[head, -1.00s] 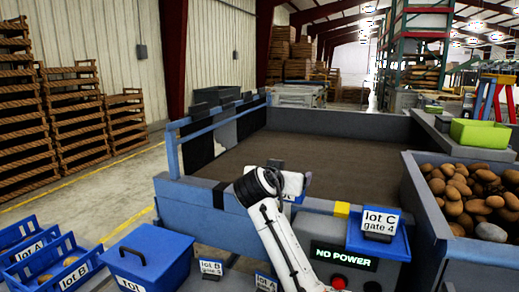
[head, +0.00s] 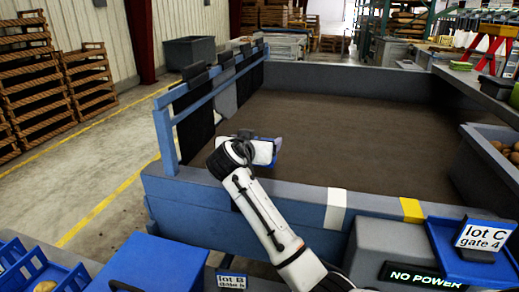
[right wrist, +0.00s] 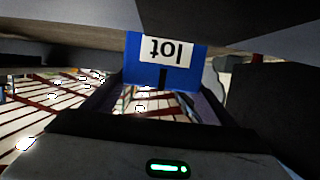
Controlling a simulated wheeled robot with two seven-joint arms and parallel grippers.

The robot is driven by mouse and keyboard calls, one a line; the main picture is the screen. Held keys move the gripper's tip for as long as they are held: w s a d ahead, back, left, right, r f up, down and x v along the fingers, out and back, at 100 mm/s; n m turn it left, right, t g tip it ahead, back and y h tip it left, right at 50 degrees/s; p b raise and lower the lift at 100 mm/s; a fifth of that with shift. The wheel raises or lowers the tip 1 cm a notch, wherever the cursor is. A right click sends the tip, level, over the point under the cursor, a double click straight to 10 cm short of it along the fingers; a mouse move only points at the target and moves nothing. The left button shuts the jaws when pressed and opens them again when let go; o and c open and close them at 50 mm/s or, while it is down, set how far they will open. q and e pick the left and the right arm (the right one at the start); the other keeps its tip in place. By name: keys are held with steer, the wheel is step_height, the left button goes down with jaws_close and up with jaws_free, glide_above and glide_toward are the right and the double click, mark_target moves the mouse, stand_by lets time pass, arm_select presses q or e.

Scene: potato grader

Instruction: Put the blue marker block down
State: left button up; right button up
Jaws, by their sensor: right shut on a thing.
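The blue marker block (right wrist: 182,74) is between the fingers of my right gripper in the right wrist view. It carries a white label reading "lot", upside down there. In the head view, my right gripper (head: 274,148) hangs over the near left part of the dark conveyor bed (head: 345,135), inside the blue-grey frame. The white hand hides most of the block there. I cannot see any surface touching the block from below. My left gripper is out of view.
A blue holder with a "lot C gate 4" card (head: 481,237) stands at the near right, above a "NO POWER" display (head: 424,276). White (head: 336,208) and yellow (head: 411,210) marks sit on the near wall. A blue lidded box (head: 150,265) is at the lower left.

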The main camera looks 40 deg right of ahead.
step_height(320, 180, down, 4)
steer(key=shift+w+f, duration=0.1)
steer(key=o, duration=1.4)
steer(key=shift+c, duration=0.2)
steer(key=shift+a, duration=0.1)
steer(key=v, duration=1.2)
